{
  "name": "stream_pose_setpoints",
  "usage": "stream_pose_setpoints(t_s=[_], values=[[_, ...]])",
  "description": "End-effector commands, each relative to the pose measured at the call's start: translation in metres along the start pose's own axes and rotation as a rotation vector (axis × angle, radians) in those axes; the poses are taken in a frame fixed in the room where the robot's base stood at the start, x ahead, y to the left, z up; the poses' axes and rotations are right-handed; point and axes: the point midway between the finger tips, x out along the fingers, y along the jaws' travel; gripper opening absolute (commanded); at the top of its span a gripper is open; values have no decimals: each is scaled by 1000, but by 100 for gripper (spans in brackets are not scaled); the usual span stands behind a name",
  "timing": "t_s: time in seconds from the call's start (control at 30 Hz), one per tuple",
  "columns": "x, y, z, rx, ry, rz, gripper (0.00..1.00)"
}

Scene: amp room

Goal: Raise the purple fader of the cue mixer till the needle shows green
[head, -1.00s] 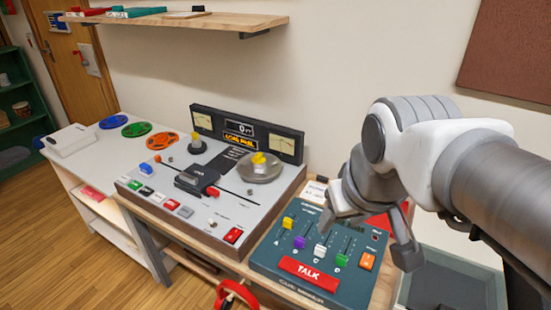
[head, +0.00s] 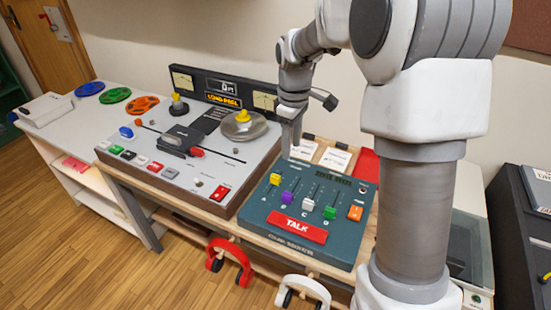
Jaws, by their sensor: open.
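The cue mixer (head: 262,212) is a dark teal box at the front right of the bench, with a row of coloured faders. Its purple fader (head: 287,197) sits low in its slot, between the yellow fader (head: 275,179) and the white fader (head: 308,204). A green fader (head: 330,212) is further right. My gripper (head: 308,124) is open and empty, above and behind the mixer's back edge, apart from the purple fader. Two pale meters, left (head: 182,82) and right (head: 264,101), are on the tape machine's back panel; their needles are too small to read.
The tape machine (head: 240,170) stands left of the mixer. Red headphones (head: 229,262) and white headphones (head: 303,290) hang at the front. Cards (head: 335,158) lie behind the mixer.

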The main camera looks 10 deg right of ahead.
Motion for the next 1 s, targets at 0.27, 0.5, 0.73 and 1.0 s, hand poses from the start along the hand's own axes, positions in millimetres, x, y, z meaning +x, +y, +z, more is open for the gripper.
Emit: stream_pose_setpoints(t_s=[0.27,0.5,0.73,1.0], values=[[30,12,-9,-66,-15,-34,53],[65,10,-8,-66,-17,-37,53],[116,8,-8,-65,-17,-37,53],[171,6,-7,-64,-16,-35,53]])
